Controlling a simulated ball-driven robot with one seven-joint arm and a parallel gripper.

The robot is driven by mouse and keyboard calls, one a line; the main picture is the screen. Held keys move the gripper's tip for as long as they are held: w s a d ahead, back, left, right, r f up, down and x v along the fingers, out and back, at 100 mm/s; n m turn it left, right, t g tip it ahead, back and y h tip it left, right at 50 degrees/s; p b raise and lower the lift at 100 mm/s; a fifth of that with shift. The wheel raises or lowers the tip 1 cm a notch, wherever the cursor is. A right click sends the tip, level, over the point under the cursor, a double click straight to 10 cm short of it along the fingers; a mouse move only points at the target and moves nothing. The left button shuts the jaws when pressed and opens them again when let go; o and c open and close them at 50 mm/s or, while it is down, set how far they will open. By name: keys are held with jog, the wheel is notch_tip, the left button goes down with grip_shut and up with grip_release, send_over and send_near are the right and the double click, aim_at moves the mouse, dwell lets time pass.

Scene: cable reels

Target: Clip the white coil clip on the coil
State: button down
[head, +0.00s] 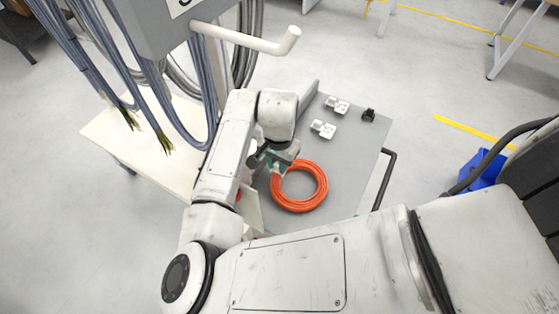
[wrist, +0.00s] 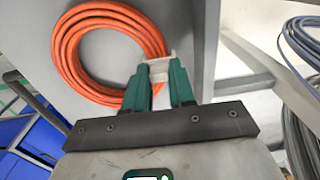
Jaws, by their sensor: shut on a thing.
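An orange coil (head: 322,194) lies flat on a grey cart top in the head view. It also shows in the wrist view (wrist: 66,58), at the upper left. My gripper (wrist: 161,83) has green fingers and is shut on a white coil clip (wrist: 158,67). The clip is at the coil's right edge in the wrist view, touching or very close to it. I cannot tell whether the clip is around the cable. In the head view my gripper (head: 279,163) is at the coil's upper left and hides the clip.
Two white clip-like pieces, one farther back (head: 337,105) and one nearer (head: 323,129), and a small black item (head: 368,115) lie on the grey top (head: 352,150). Grey cables (head: 185,110) hang at left. A blue box (head: 480,169) stands right. The top's right side is clear.

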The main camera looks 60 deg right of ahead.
jog(key=c, duration=0.9)
grip_release()
jog(key=shift+s+a+f, duration=0.1)
jog(key=shift+s+f, duration=0.25)
jog(key=shift+f, duration=0.25)
jog(key=shift+s+f, duration=0.35)
jog(key=shift+f, duration=0.2)
jog(key=shift+o, duration=1.8)
jog(key=r+p, duration=0.3)
jog(key=shift+w+a+g, duration=0.15)
jog(key=shift+a+g, duration=0.1)
jog(key=shift+g, duration=0.05)
jog(key=shift+w+d+r+p, duration=0.1)
jog(key=shift+d+r+p, duration=0.05)
jog(key=shift+r+p, duration=0.95)
jog(key=shift+d+r+p, duration=0.1)
jog(key=shift+r+p, duration=0.7)
jog(key=shift+r, duration=0.5)
